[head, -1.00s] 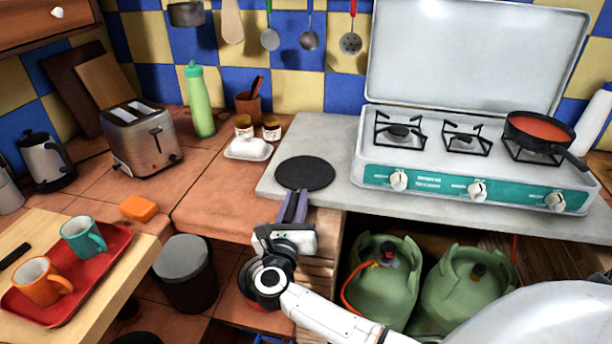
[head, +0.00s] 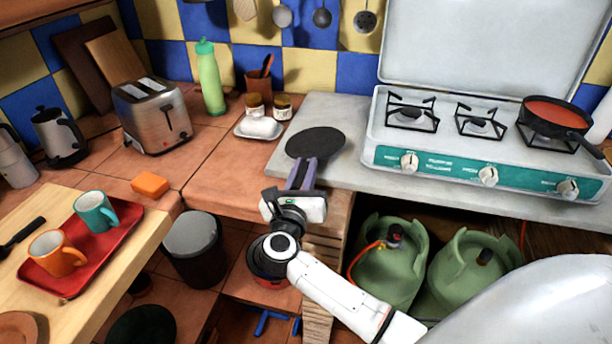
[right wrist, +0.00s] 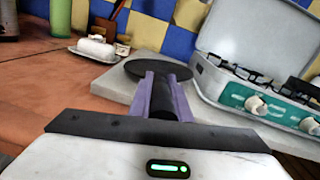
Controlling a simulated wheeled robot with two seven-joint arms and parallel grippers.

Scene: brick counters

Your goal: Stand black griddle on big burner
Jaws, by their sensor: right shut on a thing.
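The black griddle (head: 315,142) is a flat round disc with a handle, over the left end of the pale stone slab. It also shows in the right wrist view (right wrist: 140,71). My right gripper (head: 303,175) is shut on its handle (right wrist: 163,106), pointing away from me. The disc looks slightly raised off the slab, but the gap is hard to judge. The camping stove (head: 440,161) stands to its right with its lid up. Its left burner (head: 411,113) is bare and looks larger than the bare middle burner (head: 479,123). My left gripper is out of view.
A pan of red sauce (head: 553,113) covers the right burner. A white dish (head: 259,128) and small jars (head: 281,107) stand left of the slab. Green gas bottles (head: 391,262) sit below. Bare slab lies between the griddle and the stove.

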